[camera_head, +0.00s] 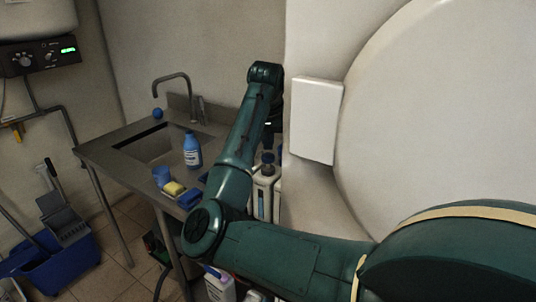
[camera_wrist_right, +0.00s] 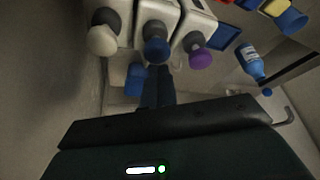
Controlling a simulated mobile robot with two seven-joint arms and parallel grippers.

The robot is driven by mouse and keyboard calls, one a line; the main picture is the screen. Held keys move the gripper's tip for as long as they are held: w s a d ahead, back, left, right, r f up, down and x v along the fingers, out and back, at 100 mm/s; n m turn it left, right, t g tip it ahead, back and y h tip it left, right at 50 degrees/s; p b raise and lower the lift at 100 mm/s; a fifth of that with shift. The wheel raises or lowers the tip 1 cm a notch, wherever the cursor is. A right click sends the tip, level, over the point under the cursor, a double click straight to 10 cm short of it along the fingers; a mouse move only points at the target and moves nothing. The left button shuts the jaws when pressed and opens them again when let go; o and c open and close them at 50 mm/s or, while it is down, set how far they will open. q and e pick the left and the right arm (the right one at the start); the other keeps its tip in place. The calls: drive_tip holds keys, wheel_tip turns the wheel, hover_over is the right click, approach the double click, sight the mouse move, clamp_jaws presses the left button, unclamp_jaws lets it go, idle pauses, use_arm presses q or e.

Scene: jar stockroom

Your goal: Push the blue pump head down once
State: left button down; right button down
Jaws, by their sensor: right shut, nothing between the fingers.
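The blue pump head (camera_wrist_right: 156,50) tops the middle of three white bottles in the right wrist view. It also shows in the head view (camera_head: 267,158), on a white bottle (camera_head: 262,192) partly hidden behind my right forearm. My right gripper (camera_wrist_right: 155,72) is shut and empty, with its dark fingers close to the blue pump head. In the head view my right gripper (camera_head: 268,143) points down just above the blue head. I cannot tell whether they touch. My left gripper is in neither view.
A white pump head (camera_wrist_right: 103,40) and a purple pump head (camera_wrist_right: 198,53) flank the blue one closely. A white box (camera_head: 316,120) is on the right.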

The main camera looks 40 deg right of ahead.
sight(268, 155)
drive_tip(key=shift+f, duration=1.55)
drive_tip(key=shift+r, duration=0.15)
drive_tip(key=shift+r+p, duration=0.35)
drive_tip(key=shift+r, duration=1)
drive_tip(key=shift+r, duration=3)
